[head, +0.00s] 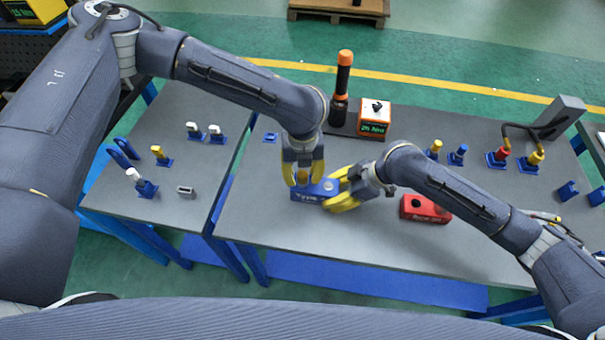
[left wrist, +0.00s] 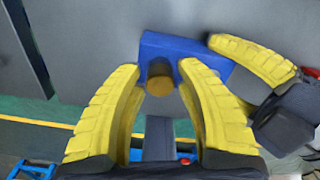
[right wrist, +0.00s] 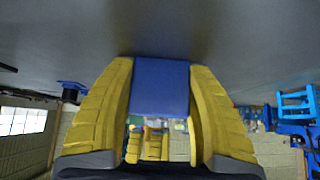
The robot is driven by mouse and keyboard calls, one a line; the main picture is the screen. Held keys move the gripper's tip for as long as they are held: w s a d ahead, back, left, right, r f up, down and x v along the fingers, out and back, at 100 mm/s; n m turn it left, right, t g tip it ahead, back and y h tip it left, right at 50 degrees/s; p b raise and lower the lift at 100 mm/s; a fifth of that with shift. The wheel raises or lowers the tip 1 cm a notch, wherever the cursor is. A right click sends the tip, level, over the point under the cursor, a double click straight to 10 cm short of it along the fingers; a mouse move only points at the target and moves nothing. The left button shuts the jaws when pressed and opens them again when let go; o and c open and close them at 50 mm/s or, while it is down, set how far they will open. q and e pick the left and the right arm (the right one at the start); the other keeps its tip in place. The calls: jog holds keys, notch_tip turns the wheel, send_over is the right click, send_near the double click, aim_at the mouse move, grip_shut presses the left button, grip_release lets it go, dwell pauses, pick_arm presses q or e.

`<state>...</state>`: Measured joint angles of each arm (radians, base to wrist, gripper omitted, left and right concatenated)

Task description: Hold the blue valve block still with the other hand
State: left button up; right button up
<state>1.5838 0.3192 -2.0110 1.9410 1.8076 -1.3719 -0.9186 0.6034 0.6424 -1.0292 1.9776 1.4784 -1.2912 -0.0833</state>
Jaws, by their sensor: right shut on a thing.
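The blue valve block (head: 305,196) lies on the grey bench top in the head view, with an orange-brown round stub (left wrist: 160,80) on it. My right gripper (head: 339,194) is shut on the block from its right end; in the right wrist view the block (right wrist: 160,90) sits between both yellow fingers. My left gripper (head: 303,178) points down over the block. In the left wrist view its fingers stand apart on either side of the stub, with gaps showing, so it is open. The fingers partly hide the block.
A red block (head: 425,208) lies right of my right gripper. Behind stand a black and orange tool (head: 342,88) and an orange-white box (head: 374,119) with a display. Coloured fittings on blue stands fill the back right. The front of the bench is clear.

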pick_arm(q)
jog(key=n, duration=0.4)
jog(key=shift+n, duration=0.4)
jog(key=n, duration=0.4)
jog(key=shift+n, duration=0.4)
jog(key=shift+o, duration=0.4)
grip_shut()
jog(key=m, duration=0.5)
